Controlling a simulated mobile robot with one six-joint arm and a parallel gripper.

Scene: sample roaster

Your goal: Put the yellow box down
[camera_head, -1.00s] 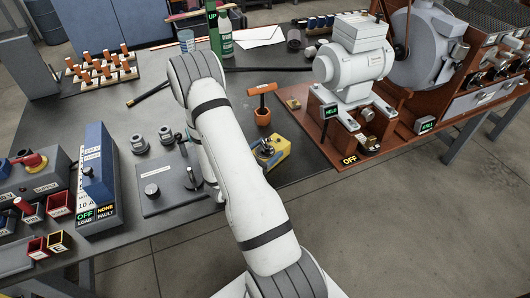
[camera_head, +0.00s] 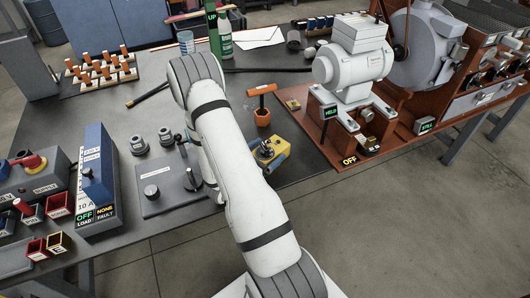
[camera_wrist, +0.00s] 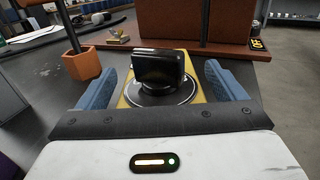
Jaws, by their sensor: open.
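The yellow box (camera_head: 281,147) stands on the dark bench top, just right of my arm in the head view. It has a dark knob on a round plate on its top. In the wrist view the yellow box (camera_wrist: 129,101) lies between the two blue fingers of my gripper (camera_wrist: 164,90). The fingers are apart, with a gap to the box on each side. In the head view, a blue finger shows at the box's right side, and my arm hides part of the box's left.
An orange cup (camera_head: 262,117) with a T-handled tool stands just behind the box. The brown base (camera_head: 318,135) of the motor machine is to the right. A grey panel with a knob (camera_head: 168,188) is left of my arm. The bench's front edge is close.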

